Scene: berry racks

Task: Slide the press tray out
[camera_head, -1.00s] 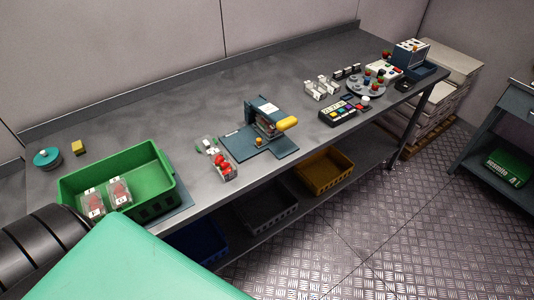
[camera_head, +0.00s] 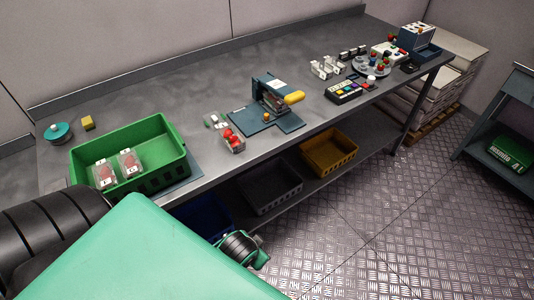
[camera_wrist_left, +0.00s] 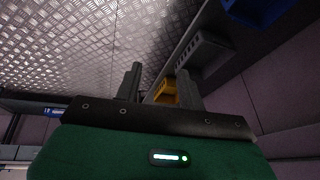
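The press (camera_head: 271,90) stands on the long grey bench in the head view, a dark blue frame with a yellow handle (camera_head: 293,98). A flat dark blue plate with a small orange-yellow knob (camera_head: 266,116) lies at its front and appears to be the press tray (camera_head: 287,122). My left gripper (camera_wrist_left: 159,88) shows in the left wrist view with its two dark fingers apart and nothing between them. It is away from the press, facing the floor and lower shelf. My right gripper is not in view.
A green crate (camera_head: 178,168) with two clear berry boxes stands at the left. A clear box of red berries (camera_head: 235,144) sits beside the press. A keypad (camera_head: 349,90) and round carousel (camera_head: 371,70) are farther right. Bins, including a yellow one (camera_head: 329,151), sit on the lower shelf.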

